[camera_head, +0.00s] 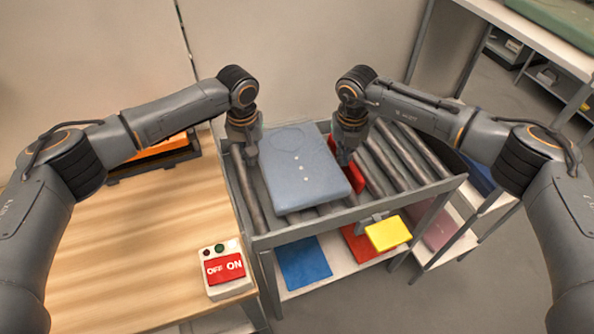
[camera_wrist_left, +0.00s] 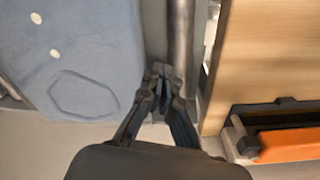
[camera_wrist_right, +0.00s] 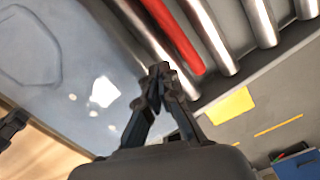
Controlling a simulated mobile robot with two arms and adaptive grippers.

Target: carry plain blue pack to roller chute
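The plain blue pack (camera_head: 303,172), a flat pale-blue block with white dots and an outlined shape, is at the left part of the roller chute (camera_head: 262,240), over its rollers. Whether it rests fully on them cannot be told. My left gripper (camera_head: 250,158) is beside the pack's left edge, its fingertips together and nothing seen between them; the pack also shows in the left wrist view (camera_wrist_left: 75,50). My right gripper (camera_head: 343,160) is beside the pack's right edge, fingertips also together; the pack shows in the right wrist view (camera_wrist_right: 60,65). Contact with the pack is unclear.
A wooden table (camera_head: 150,235) stands left, with an OFF/ON switch box (camera_head: 228,270) and an orange item in a black tray (camera_head: 160,150). A red strip (camera_head: 354,178) lies among the rollers. A yellow plate (camera_head: 388,233) sits at the chute's front. Bare rollers lie to the right.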

